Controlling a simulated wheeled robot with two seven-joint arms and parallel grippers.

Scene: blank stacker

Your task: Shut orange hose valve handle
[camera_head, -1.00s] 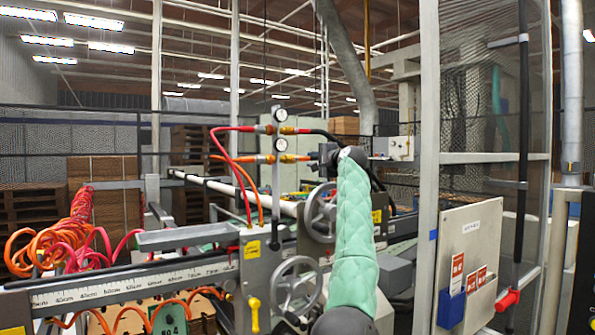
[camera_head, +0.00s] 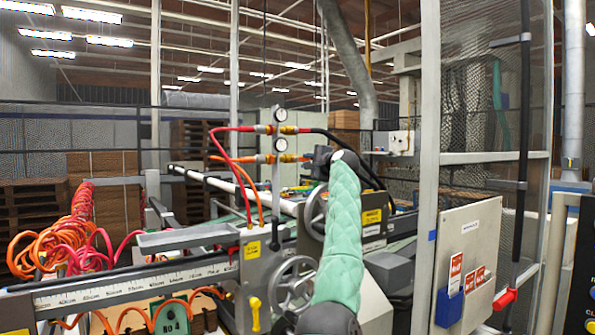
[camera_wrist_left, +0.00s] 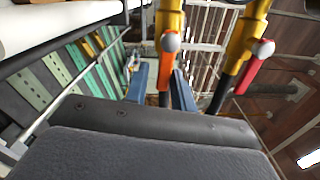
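The orange hose valve (camera_head: 288,158) sits on the lower orange hose line beside a round gauge in the head view. In the left wrist view its orange handle (camera_wrist_left: 179,98) hangs from a silver pivot on a yellow valve body. My left gripper (camera_head: 318,160) is just right of this valve, dark and small in the head view. In the left wrist view its two blue fingertips (camera_wrist_left: 160,90) are apart, with the orange handle near the right one; I cannot tell whether they touch. My right gripper is not in view.
The red valve handle (camera_wrist_left: 255,67) is close to the right of the orange one in the left wrist view. The red hose (camera_head: 232,130) runs above the orange hose (camera_head: 238,170). Handwheels (camera_head: 293,283) stand below, and a mesh guard frame (camera_head: 428,180) is at right.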

